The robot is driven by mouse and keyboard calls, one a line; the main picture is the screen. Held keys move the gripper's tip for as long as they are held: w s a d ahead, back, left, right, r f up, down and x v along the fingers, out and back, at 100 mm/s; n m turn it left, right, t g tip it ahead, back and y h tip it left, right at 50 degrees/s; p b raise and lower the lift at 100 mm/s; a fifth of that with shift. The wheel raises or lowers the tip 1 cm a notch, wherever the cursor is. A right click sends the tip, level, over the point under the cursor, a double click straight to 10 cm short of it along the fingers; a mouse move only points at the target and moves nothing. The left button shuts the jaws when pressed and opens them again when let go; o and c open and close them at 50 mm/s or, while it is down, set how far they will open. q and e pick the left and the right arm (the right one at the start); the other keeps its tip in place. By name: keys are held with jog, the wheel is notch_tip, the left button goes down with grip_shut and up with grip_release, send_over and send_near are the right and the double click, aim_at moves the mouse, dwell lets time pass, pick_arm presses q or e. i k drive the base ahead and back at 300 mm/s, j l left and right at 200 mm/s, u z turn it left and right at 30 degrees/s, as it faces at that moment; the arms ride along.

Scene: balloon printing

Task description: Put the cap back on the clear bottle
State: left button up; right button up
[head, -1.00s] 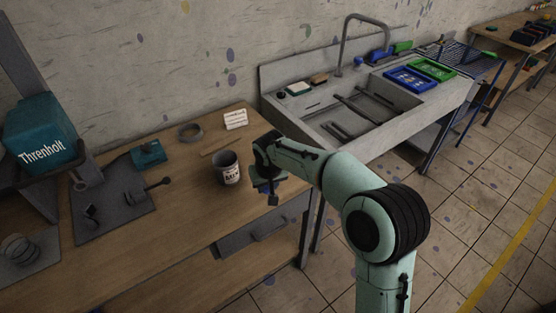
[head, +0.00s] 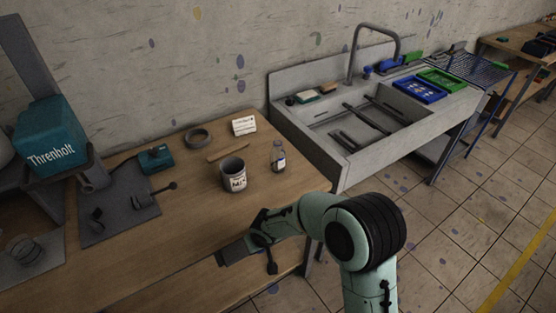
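The clear bottle (head: 278,158), small and upright with a pale and blue label, stands near the right end of the wooden workbench (head: 190,240). It is too small to tell what is on its mouth. I cannot make out a separate cap. My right gripper (head: 264,246) hangs at the bench's front edge, in front of and below the bottle and apart from it. Its fingers are dark and partly hidden by its own wrist, so I cannot tell whether it is open or holds anything. My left gripper is out of view.
A labelled grey mug (head: 233,176) stands left of the bottle. Behind are a dark ring (head: 197,137), a wooden stick (head: 228,150) and a white card (head: 244,125). A teal Threnholt box (head: 50,140) is at left. A sink (head: 375,125) stands right. The bench front is bare.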

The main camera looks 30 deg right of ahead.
aim_at(277, 154)
jog(key=l+u, duration=0.15)
jog(key=l, duration=1.95)
jog(key=k, duration=0.05)
